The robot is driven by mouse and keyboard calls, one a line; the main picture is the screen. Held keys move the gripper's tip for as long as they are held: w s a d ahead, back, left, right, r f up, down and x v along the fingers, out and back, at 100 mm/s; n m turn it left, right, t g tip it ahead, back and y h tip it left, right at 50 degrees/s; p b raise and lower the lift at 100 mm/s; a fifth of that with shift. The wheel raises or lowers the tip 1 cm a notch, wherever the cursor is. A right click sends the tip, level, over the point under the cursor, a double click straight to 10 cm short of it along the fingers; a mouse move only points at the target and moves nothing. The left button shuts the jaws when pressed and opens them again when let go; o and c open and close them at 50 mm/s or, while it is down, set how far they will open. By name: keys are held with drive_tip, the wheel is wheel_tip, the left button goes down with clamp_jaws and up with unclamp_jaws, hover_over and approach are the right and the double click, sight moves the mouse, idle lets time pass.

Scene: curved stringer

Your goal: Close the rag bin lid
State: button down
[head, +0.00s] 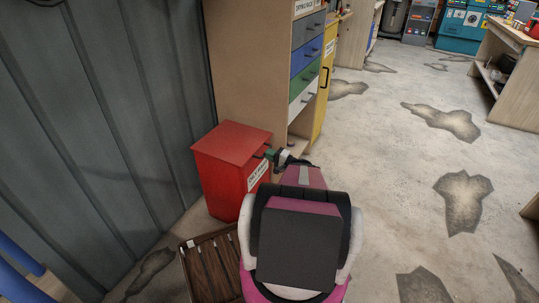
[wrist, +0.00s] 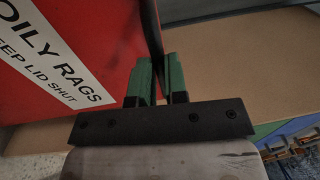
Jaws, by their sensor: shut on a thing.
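The red rag bin (head: 220,180) stands on the floor against the wooden cabinet. Its red lid (head: 233,138) lies over the top and looks level or nearly so; I cannot tell whether a thin gap is left. A white label reading "OILY RAGS" is on the bin's front and shows large in the wrist view (wrist: 50,50). My gripper (head: 269,154) is at the bin's upper front edge. In the wrist view its green fingers (wrist: 160,80) are closed around a thin black bar (wrist: 153,35), which appears to be the lid's handle. My arm hides part of the bin's lower front.
A cabinet (head: 255,50) with coloured drawers and a yellow side stands right behind the bin. A grey ribbed wall (head: 100,120) is on the left. The floor (head: 400,190) to the right is clear.

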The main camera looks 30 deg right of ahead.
drive_tip(key=shift+f, duration=0.5)
drive_tip(key=c, duration=1.1)
unclamp_jaws()
drive_tip(key=shift+c, duration=0.2)
drive_tip(key=shift+r, duration=0.15)
drive_tip(key=r+v, duration=0.1)
drive_tip(key=v, duration=0.9)
drive_tip(key=shift+s+d+f, duration=0.2)
drive_tip(key=shift+s+f, duration=0.1)
drive_tip(key=shift+f, duration=0.2)
